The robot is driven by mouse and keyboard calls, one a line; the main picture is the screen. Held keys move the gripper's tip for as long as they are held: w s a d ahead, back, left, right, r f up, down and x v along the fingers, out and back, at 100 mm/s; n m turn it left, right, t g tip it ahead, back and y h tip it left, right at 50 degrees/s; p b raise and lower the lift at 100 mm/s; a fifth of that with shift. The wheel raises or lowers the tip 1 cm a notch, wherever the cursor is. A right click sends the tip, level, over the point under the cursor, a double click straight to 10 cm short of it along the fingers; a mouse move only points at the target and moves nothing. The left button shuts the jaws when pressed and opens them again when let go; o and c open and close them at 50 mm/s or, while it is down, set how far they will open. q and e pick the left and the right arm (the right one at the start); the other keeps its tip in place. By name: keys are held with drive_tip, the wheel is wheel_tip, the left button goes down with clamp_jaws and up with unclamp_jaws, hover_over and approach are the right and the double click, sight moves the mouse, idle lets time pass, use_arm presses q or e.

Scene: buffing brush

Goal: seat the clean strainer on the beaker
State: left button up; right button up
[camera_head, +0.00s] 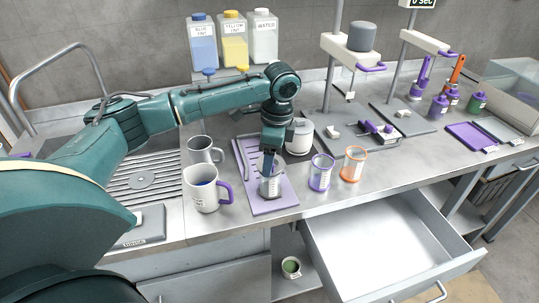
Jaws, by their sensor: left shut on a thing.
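My left gripper (268,158) points down over the purple rack (246,160) and is shut on a small clear cup-like vessel (270,187) with a pale label. The fingers hide much of its rim, and I cannot tell whether it is the strainer or a beaker. A clear beaker with a purple rim (320,175) stands upright to its right. A clear beaker with an orange rim (352,165) stands further right. Both are apart from the gripper. I cannot make out a strainer for certain. My right gripper is not in view.
A white mug with a purple handle (203,192) and a grey mug (200,150) stand left of the rack. A white canister (299,138) is close behind the gripper. An open drawer (390,245) juts out in front. Ink and water bottles (233,40) stand behind.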

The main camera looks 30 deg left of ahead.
use_arm(q)
drive_tip(key=shift+f, duration=0.6)
drive_tip(key=o, duration=0.7)
drive_tip(key=shift+w+d+r, duration=0.1)
drive_tip(key=shift+d+r, duration=0.1)
drive_tip(key=shift+r, duration=1.65)
drive_tip(key=shift+w+d+r, duration=0.15)
drive_tip(key=shift+d+r, duration=0.05)
drive_tip(key=shift+r, duration=1.6)
drive_tip(key=shift+w+d+r, duration=0.1)
drive_tip(key=shift+d+r, duration=0.1)
drive_tip(key=shift+r, duration=1.65)
drive_tip(key=shift+f, duration=0.1)
